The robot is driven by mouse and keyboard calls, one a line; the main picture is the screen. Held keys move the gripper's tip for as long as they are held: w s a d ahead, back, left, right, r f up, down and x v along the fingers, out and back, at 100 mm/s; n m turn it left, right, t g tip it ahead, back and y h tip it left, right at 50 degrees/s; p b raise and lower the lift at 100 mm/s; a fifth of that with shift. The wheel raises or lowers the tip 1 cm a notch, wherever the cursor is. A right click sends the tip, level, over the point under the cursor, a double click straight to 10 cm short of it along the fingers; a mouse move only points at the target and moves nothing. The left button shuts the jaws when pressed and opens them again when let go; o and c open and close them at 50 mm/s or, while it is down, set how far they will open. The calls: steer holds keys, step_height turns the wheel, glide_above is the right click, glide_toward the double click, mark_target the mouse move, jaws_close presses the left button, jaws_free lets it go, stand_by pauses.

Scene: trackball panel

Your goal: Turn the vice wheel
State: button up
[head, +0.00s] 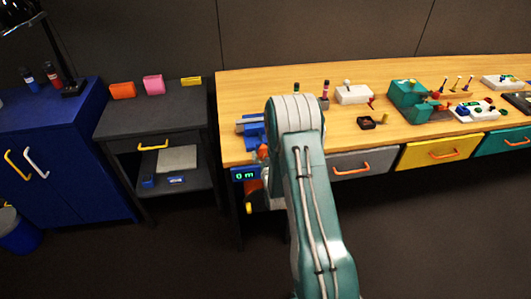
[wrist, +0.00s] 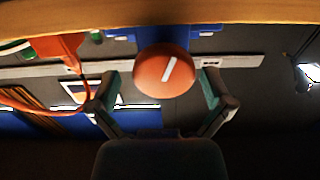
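The vice wheel (wrist: 165,72) is a round orange-red knob with a white slanted mark in the wrist view. It sits in front of the blue vice body (wrist: 196,34), below the wooden bench edge. My gripper (wrist: 160,80) is open, one finger on each side of the wheel, with visible gaps to it. In the head view the blue vice (head: 252,131) is at the bench's left front corner, with a small orange-red part (head: 263,153) showing beside my arm. My arm hides the gripper there.
The wooden bench (head: 235,100) carries a white box (head: 354,94), a teal machine (head: 408,98) and several small controls. A digital display (head: 244,174) is below the vice. A red object with a cable (wrist: 65,45) is left of the wheel. A dark side table (head: 155,115) stands left.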

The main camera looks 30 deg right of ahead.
steer(key=shift+a, duration=0.1)
steer(key=c, duration=0.9)
steer(key=shift+a, duration=0.15)
steer(key=shift+m, duration=0.4)
steer(key=m, duration=0.4)
steer(key=shift+d+m, duration=0.2)
steer(key=shift+m, duration=0.2)
steer(key=shift+d+m, duration=0.1)
steer(key=shift+m, duration=2.4)
steer(key=o, duration=1)
